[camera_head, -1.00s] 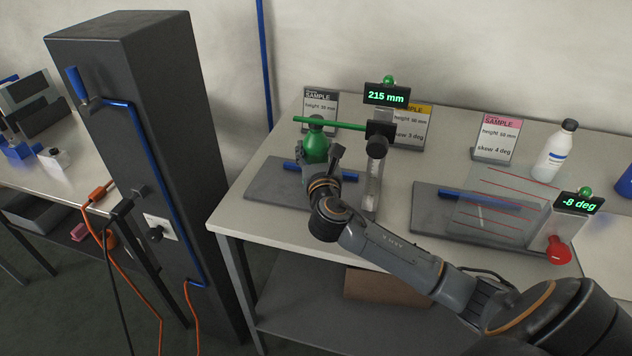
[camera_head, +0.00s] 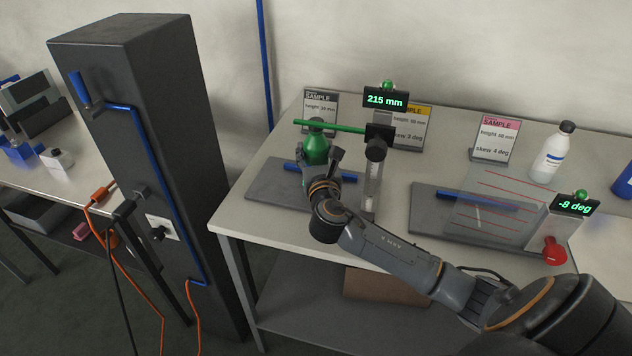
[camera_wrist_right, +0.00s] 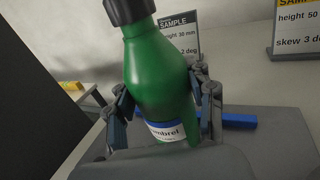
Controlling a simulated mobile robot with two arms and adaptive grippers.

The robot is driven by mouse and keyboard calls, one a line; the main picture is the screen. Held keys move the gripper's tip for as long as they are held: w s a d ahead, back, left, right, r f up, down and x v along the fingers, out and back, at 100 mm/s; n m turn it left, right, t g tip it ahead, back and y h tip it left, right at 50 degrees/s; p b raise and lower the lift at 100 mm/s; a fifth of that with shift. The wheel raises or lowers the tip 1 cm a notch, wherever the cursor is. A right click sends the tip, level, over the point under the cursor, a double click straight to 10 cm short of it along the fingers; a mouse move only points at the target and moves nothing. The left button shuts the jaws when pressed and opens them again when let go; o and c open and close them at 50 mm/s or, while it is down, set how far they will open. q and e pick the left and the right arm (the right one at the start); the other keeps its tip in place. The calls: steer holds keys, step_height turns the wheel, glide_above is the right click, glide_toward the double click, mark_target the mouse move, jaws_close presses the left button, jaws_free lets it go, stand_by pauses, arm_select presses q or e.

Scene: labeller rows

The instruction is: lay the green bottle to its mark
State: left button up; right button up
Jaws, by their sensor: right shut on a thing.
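The green bottle (camera_head: 316,150) stands upright, or nearly so, at the left grey plate (camera_head: 262,188), under a green bar (camera_head: 330,125). It has a dark cap and a white and blue label, seen in the right wrist view (camera_wrist_right: 163,75). My right gripper (camera_head: 318,168) is shut on the bottle, with a finger on each side of it in the wrist view (camera_wrist_right: 165,105). Whether the bottle's base touches the plate is hidden. The bar's gauge display (camera_head: 386,100) reads 215 mm. My left gripper is not in view.
A second grey plate (camera_head: 430,222) with a clear red-lined panel (camera_head: 490,205) and a display (camera_head: 575,206) reading -8 deg stands to the right. Sample cards (camera_head: 497,140) stand behind. A white bottle (camera_head: 552,152) is at the back right. A dark cabinet (camera_head: 150,100) stands left of the table.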

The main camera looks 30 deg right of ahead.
steer(key=shift+f, duration=0.4)
stand_by(0.7)
steer(key=o, duration=1.1)
steer(key=shift+s, duration=0.1)
